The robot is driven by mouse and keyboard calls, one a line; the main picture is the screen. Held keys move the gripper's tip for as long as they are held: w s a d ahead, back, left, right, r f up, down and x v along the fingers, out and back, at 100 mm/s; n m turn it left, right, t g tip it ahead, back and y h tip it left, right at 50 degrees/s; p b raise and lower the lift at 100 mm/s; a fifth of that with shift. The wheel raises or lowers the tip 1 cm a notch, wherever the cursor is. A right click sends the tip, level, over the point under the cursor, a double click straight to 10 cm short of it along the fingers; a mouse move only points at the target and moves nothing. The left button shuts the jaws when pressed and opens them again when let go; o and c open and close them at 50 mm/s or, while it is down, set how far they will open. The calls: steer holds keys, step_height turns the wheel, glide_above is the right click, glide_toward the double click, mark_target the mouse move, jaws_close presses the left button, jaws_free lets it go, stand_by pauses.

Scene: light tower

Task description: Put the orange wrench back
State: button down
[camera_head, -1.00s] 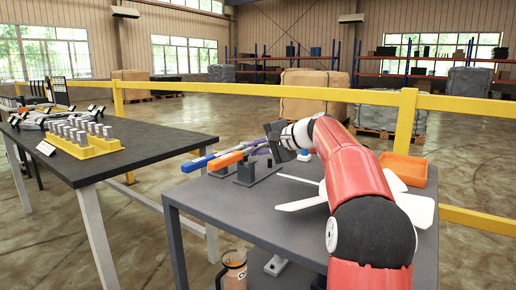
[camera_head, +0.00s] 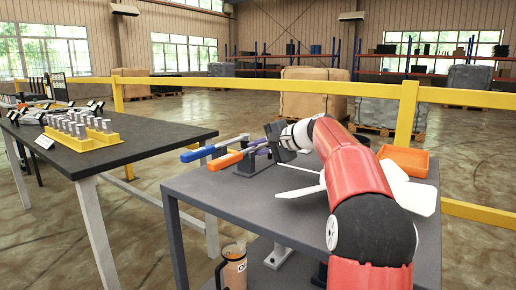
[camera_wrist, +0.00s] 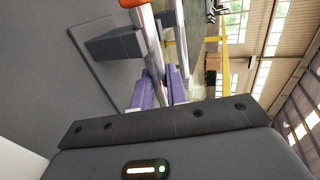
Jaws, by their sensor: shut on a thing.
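The orange wrench (camera_head: 226,160) has its orange handle pointing left over the left rear of the grey table. My gripper (camera_wrist: 160,92) is shut on its metal shaft, between purple finger pads. In the wrist view the shaft runs up to the orange handle end (camera_wrist: 131,3). A dark holder (camera_head: 246,166) with upright blocks stands under the wrench, and one block (camera_wrist: 115,46) shows close beside the shaft. I cannot tell whether the wrench touches it. A blue-handled wrench (camera_head: 200,152) lies behind, roughly parallel. The gripped part is mostly hidden by my gripper in the head view.
The grey table (camera_head: 235,203) has bare surface at its front left. An orange tray (camera_head: 404,160) sits at the back right. A dark table (camera_head: 150,140) with a yellow rack (camera_head: 88,143) stands at left. A yellow rail (camera_head: 470,99) runs behind. A mug (camera_head: 233,268) stands below the tabletop.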

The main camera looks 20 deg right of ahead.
steer(key=c, duration=1.3)
jaws_free()
steer(key=shift+f, duration=0.15)
steer(key=shift+d, duration=0.1)
steer(key=v, duration=0.7)
steer(key=shift+s+d+r, duration=0.15)
steer(key=shift+s+r, duration=0.1)
steer(key=shift+s, duration=0.05)
